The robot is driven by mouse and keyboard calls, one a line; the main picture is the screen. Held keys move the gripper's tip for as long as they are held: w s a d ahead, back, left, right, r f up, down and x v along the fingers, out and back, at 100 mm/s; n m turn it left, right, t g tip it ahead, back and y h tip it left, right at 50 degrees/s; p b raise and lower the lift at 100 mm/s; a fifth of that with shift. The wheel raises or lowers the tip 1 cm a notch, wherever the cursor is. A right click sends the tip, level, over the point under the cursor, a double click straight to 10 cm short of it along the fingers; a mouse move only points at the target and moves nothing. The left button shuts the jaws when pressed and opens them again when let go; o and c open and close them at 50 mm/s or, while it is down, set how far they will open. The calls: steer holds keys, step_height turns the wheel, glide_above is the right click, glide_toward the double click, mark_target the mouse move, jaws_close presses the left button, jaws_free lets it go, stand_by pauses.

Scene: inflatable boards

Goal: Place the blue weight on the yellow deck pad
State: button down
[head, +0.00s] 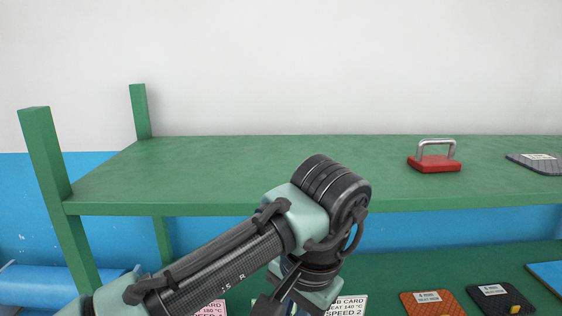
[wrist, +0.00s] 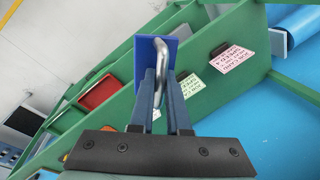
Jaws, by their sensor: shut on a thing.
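My gripper (wrist: 163,80) is shut on the silver handle of the blue weight (wrist: 144,62) in the wrist view. The weight's flat blue plate shows beyond the fingertips, and the handle lies between the fingers. In the head view my arm reaches down in front of the green shelf, and its lower end runs to the bottom edge. The blue weight does not show there. I cannot make out a yellow deck pad in either view.
A red weight (head: 434,164) with a metal handle and a grey pad (head: 536,164) lie on the upper green shelf (head: 240,165). Below are an orange pad (head: 430,304), a black pad (head: 498,299) and printed cards, including a pink one (wrist: 235,58). The upper shelf's left and middle are clear.

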steer(key=s+f+n+b, duration=0.2)
steer(key=s+f, duration=0.3)
steer(key=f, duration=1.1)
steer(key=s+a+f+n+g+b, duration=0.1)
steer(key=s+f+n, duration=0.4)
steer(key=f, duration=1.2)
steer(key=shift+s+f+n+b, duration=0.2)
steer(key=shift+s+n+b, duration=0.1)
steer(key=shift+s+b, duration=0.4)
